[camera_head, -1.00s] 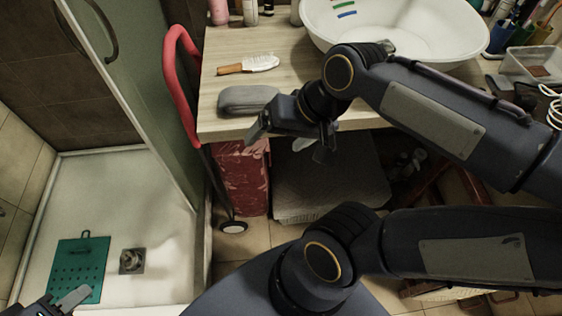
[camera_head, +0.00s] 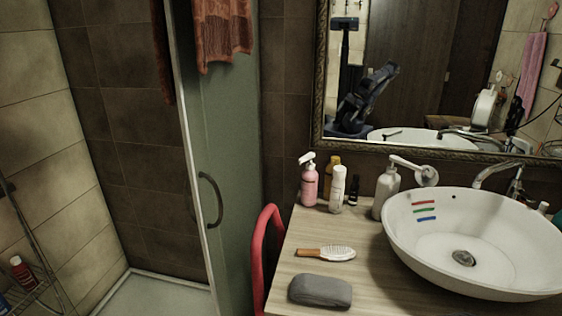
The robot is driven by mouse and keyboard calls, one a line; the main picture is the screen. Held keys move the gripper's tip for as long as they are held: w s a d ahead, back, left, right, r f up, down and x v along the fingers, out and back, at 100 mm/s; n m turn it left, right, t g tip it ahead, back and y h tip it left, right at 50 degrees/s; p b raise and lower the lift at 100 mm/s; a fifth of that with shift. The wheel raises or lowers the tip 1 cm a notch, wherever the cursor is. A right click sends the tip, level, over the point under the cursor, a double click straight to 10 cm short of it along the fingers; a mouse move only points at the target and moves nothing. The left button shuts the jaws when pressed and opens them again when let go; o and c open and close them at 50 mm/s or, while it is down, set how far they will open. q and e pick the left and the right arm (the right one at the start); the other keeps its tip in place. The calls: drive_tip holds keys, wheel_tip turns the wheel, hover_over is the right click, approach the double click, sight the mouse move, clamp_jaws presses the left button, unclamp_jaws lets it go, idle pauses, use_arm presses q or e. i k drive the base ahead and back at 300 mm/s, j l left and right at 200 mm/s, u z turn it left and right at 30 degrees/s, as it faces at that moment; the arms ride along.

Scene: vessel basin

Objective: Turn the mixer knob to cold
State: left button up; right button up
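A metal mixer tap (camera_head: 496,170) stands at the right, behind the white basin (camera_head: 410,250), with its spout curving left over the rim. Its upright body (camera_head: 517,185) is small and dim, so I cannot tell which way the knob points. Red, green and blue stripes (camera_head: 424,210) mark the basin's inner left wall. Neither of my grippers is in view. A dark blue arm of mine shows only as a reflection in the mirror (camera_head: 368,100).
A red handle (camera_head: 262,250) stands beside the counter. A glass shower door (camera_head: 225,150) is at left.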

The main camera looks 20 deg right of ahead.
sight(430, 173)
drive_tip(key=z, duration=1.95)
